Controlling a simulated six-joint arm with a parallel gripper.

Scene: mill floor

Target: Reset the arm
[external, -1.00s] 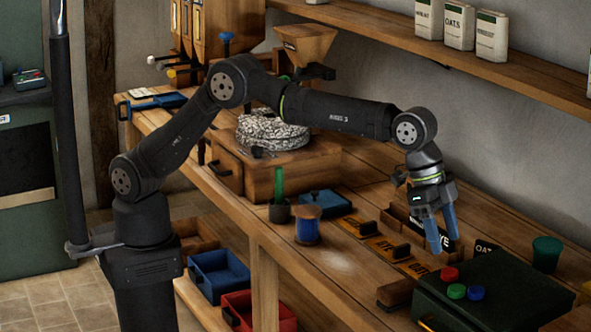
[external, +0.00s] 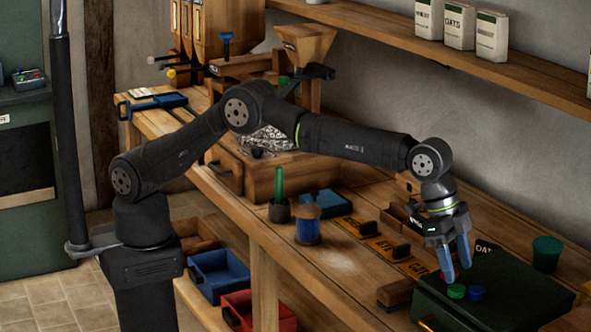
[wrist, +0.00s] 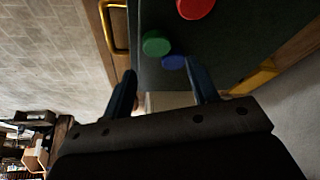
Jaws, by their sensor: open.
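My gripper (external: 456,273) is open, with its blue fingers pointing down at the dark green box (external: 525,290) on the bench. No object shows between the fingers. The box has a green button (external: 456,291) and a blue button (external: 477,293) on top. The red button is mostly hidden behind the fingers in the external view. In the wrist view the red button (wrist: 195,7), green button (wrist: 156,43) and blue button (wrist: 174,62) all show beyond the fingers. I cannot tell whether a fingertip touches the box.
A wooden block (external: 396,293) sits left of the box, and a dark green cup (external: 546,254) stands behind it. A blue spool (external: 308,228), a blue tray (external: 325,202) and a stone mill (external: 270,139) are along the bench. A shelf with cartons (external: 454,26) runs above.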

